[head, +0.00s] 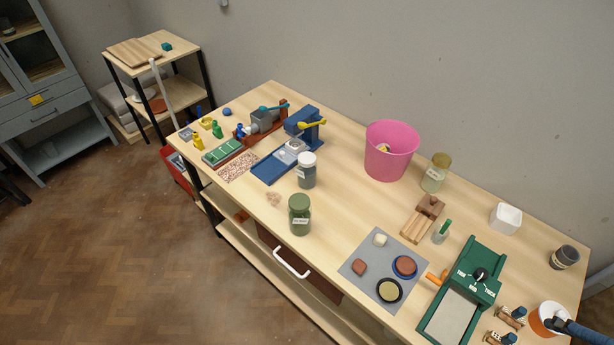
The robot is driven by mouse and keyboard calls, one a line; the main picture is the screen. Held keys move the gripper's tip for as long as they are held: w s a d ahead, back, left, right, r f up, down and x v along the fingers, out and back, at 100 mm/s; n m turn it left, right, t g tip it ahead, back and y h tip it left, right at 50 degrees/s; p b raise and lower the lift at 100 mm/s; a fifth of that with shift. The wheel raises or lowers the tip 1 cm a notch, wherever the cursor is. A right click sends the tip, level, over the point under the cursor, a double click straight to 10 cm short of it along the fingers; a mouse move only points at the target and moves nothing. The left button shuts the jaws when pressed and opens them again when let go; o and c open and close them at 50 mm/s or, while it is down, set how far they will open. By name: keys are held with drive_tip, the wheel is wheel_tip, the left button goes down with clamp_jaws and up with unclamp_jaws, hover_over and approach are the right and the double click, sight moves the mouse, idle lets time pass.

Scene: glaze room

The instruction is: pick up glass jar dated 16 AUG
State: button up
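Several labelled jars stand on the long wooden workbench (345,225), and their label writing is too small to read, so I cannot tell which is dated 16 AUG. A green glass jar (299,214) with a green lid stands near the front edge. A grey-blue jar (307,172) with a white lid stands behind it, beside a blue tool. A pale greenish glass jar (434,175) with an olive-yellow lid stands right of the pink bucket. A dark grey jar (564,257) with a pale label band stands at the far right.
A pink bucket (391,150) stands at the back. A grey mat (362,285) with round pieces, a green machine (463,290) and an orange-and-white container (547,318) fill the front right. The bench is fairly clear between the green jar and the wooden block (423,217).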

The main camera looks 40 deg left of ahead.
drive_tip(key=w+a+r+g+y+p, duration=0.1)
drive_tip(key=w+a+r+p, duration=0.1)
drive_tip(key=w+a+r, duration=0.35)
drive_tip(key=w+a+r+g+p, duration=0.1)
drive_tip(key=w+a+r+p, duration=0.1)
drive_tip(key=w+a, duration=0.7)
drive_tip(key=w+a+f+n+g+p, duration=0.1)
drive_tip(key=w+a+f+p, duration=0.1)
drive_tip(key=w+a, duration=0.6)
drive_tip(key=w+a+f+p, duration=0.1)
drive_tip(key=w+a+p, duration=0.1)
drive_tip(key=w+a, duration=0.65)
drive_tip(key=n+g+h+p, duration=0.1)
drive_tip(key=n+g+p, duration=0.15)
drive_tip(key=p, duration=0.35)
hover_over(307, 159)
drive_tip(key=shift+m, duration=0.45)
drive_tip(key=f, duration=2.5)
drive_tip(key=shift+w+d+f, duration=0.2)
drive_tip(key=shift+f, duration=0.15)
drive_tip(key=shift+s+a+f, duration=0.15)
drive_tip(key=shift+a+f, duration=0.05)
drive_tip(key=shift+f, duration=0.05)
